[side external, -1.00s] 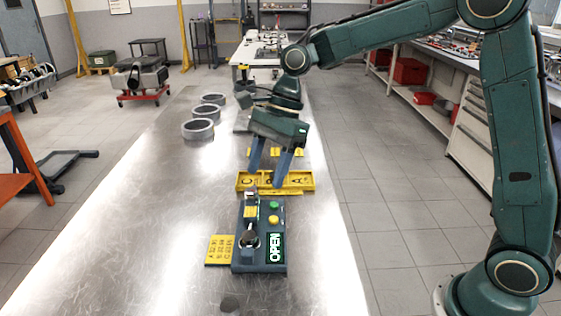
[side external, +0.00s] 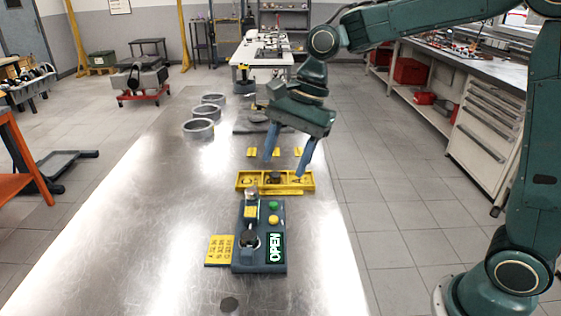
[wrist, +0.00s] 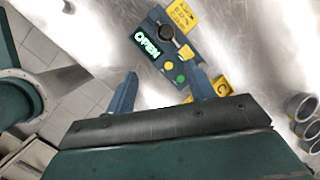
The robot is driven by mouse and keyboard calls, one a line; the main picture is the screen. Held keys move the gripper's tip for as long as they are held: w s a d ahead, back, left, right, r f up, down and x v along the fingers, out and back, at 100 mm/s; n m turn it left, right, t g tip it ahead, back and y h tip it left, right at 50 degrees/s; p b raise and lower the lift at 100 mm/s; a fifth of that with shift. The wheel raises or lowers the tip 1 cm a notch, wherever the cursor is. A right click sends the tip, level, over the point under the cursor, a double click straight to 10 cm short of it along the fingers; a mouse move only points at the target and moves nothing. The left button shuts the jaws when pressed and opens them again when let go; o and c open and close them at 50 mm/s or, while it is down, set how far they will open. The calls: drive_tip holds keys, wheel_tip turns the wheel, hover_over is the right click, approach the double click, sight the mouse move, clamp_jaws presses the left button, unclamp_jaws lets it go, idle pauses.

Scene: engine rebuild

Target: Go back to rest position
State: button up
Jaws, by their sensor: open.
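My gripper (side external: 286,158) is open and empty, with its two blue fingers pointing down above the far right part of the table. It is raised above the yellow lettered tray (side external: 243,181), near the tray's right half. In the wrist view my gripper (wrist: 163,88) shows both fingers spread apart with nothing between them. The dark control box (side external: 271,218) stands nearer the camera and its screen reads OPEN. The box also shows in the wrist view (wrist: 180,55), beyond the fingertips.
Several grey rings (side external: 198,129) stand at the table's far left. A yellow plate with text (side external: 219,250) lies left of the box. Small yellow pieces (side external: 252,152) lie behind the tray. The near left of the metal table (side external: 130,220) is clear.

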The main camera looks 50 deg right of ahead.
drive_tip(key=s+d+n+t+h, duration=0.1)
drive_tip(key=s+d+n, duration=0.2)
drive_tip(key=s+n, duration=0.2)
drive_tip(key=s+d+r+n+t+h, duration=0.1)
drive_tip(key=s+d+n+t, duration=0.1)
drive_tip(key=s+n, duration=0.3)
drive_tip(key=s+d+r+n+t+h, duration=0.1)
drive_tip(key=s+d+n, duration=0.4)
drive_tip(key=s, duration=0.6)
drive_tip(key=shift+h, duration=0.4)
